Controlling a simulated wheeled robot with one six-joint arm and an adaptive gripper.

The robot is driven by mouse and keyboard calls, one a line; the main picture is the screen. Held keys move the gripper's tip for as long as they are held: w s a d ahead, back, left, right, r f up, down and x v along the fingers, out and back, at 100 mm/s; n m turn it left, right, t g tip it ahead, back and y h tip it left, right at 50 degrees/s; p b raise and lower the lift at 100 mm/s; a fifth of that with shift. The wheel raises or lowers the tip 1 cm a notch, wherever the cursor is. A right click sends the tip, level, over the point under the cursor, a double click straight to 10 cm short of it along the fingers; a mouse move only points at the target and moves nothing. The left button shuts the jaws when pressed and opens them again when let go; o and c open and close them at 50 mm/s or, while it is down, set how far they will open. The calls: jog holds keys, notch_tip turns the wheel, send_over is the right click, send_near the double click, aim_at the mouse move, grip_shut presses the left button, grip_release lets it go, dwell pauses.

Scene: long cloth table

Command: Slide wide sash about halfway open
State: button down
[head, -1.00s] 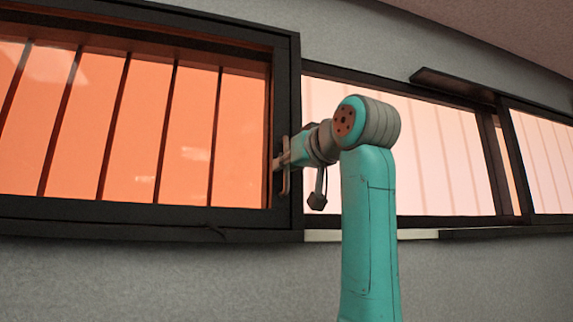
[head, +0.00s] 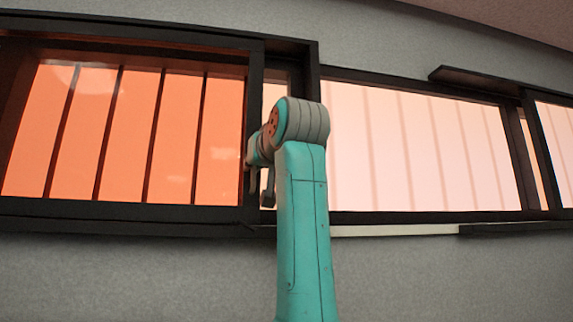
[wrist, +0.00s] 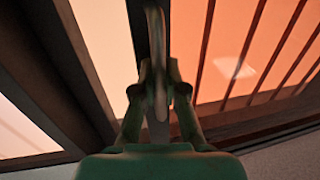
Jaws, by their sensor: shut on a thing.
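The wide sash (head: 255,105) is a dark-framed panel of orange glass with dark vertical bars, at the left of the head view. Its orange glass also fills the right of the wrist view (wrist: 270,45). An upright handle (wrist: 156,38) stands on the sash's dark side stile. My gripper (wrist: 157,88) is shut on this handle, one finger on each side. In the head view, my arm hides most of the gripper. A narrow gap with a pale pane (head: 275,95) shows between the sash's right stile and the dark frame post (head: 312,75).
A pale pink window (head: 420,150) with a dark frame lies right of the post. A dark ledge (head: 470,82) juts out above its right end, and another window (head: 555,140) stands at the far right. The grey wall (head: 120,275) below is bare.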

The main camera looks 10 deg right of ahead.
jog(key=shift+a+r, duration=0.1)
jog(key=shift+a, duration=2.5)
jog(key=c, duration=1.5)
grip_release()
jog(key=shift+s, duration=0.15)
send_near(227, 166)
jog(key=s, duration=0.2)
jog(key=s+d, duration=0.1)
jog(key=s, duration=0.2)
jog(key=shift+s, duration=0.35)
